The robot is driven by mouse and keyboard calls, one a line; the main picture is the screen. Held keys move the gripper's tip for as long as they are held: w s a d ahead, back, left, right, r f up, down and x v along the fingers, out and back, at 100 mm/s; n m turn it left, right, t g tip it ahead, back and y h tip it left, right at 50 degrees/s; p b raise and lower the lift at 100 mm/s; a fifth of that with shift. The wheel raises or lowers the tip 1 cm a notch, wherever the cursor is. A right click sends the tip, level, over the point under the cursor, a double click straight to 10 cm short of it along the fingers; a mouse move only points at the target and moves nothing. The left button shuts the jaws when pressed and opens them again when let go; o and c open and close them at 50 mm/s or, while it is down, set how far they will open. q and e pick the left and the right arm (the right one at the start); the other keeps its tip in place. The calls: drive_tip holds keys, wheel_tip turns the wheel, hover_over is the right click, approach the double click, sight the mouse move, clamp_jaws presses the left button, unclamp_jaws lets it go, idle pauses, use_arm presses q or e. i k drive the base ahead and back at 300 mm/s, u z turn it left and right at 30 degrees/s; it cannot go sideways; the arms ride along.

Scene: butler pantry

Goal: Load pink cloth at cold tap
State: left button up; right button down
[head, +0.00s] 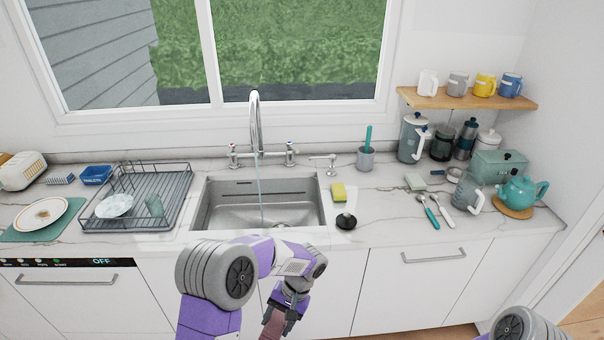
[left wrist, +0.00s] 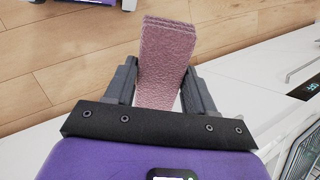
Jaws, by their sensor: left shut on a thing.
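A folded pink cloth (left wrist: 165,65) is between the fingers of my left gripper (left wrist: 158,85), which is shut on it. In the head view the cloth (head: 273,324) shows partly at the lower edge, below my left gripper (head: 287,303), in front of the cabinet doors and below the counter edge. The faucet (head: 255,125) stands behind the sink (head: 210,215), and a thin stream of water runs from it. A tap handle with a red mark (head: 233,155) is left of the spout, and one with a blue mark (head: 291,153) is right of it. My right gripper is not in view.
A dish rack (head: 180,180) with dishes stands left of the sink. A yellow sponge (head: 338,193) and a black stopper (head: 346,221) lie right of it. A cup with a brush (head: 365,158), spoons and a teal teapot (head: 521,191) stand farther right.

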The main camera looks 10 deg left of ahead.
sight(289, 145)
drive_tip(key=z, duration=1.3)
drive_tip(key=i, duration=1.05)
drive_tip(key=u, duration=1.25)
